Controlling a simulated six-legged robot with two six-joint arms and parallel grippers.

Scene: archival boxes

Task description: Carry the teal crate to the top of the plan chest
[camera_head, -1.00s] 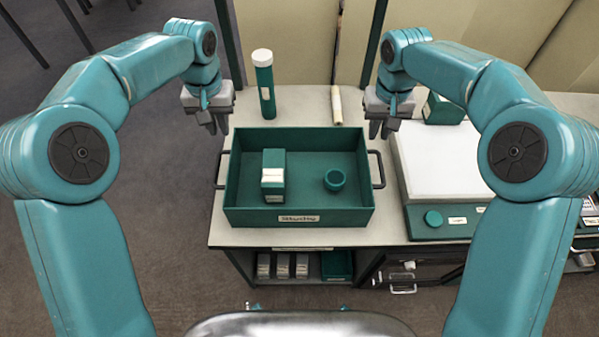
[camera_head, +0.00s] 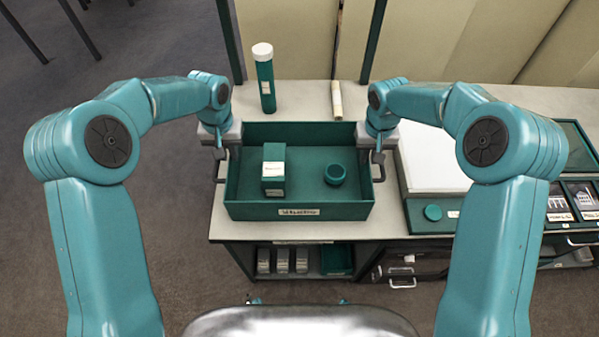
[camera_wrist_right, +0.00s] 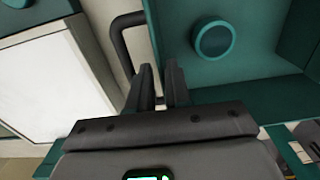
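The teal crate (camera_head: 252,210) stands on the table with a black handle at each short end. Inside it are a teal box with a white label (camera_head: 273,172) and a small round teal pot (camera_head: 335,174). My left gripper (camera_head: 220,160) points down at the left handle; its fingers are too small to tell apart. My right gripper (camera_head: 378,158) is at the right handle. In the right wrist view its fingers (camera_wrist_right: 161,80) stand apart, with the handle (camera_wrist_right: 118,42) beside and partly behind them; I see no grip on it.
A teal tube with a white cap (camera_head: 265,82) stands behind the crate, and a pale roll (camera_head: 337,100) lies to its right. A white-topped teal device (camera_head: 432,163) is close on the crate's right. A lower shelf holds several grey boxes (camera_head: 282,261).

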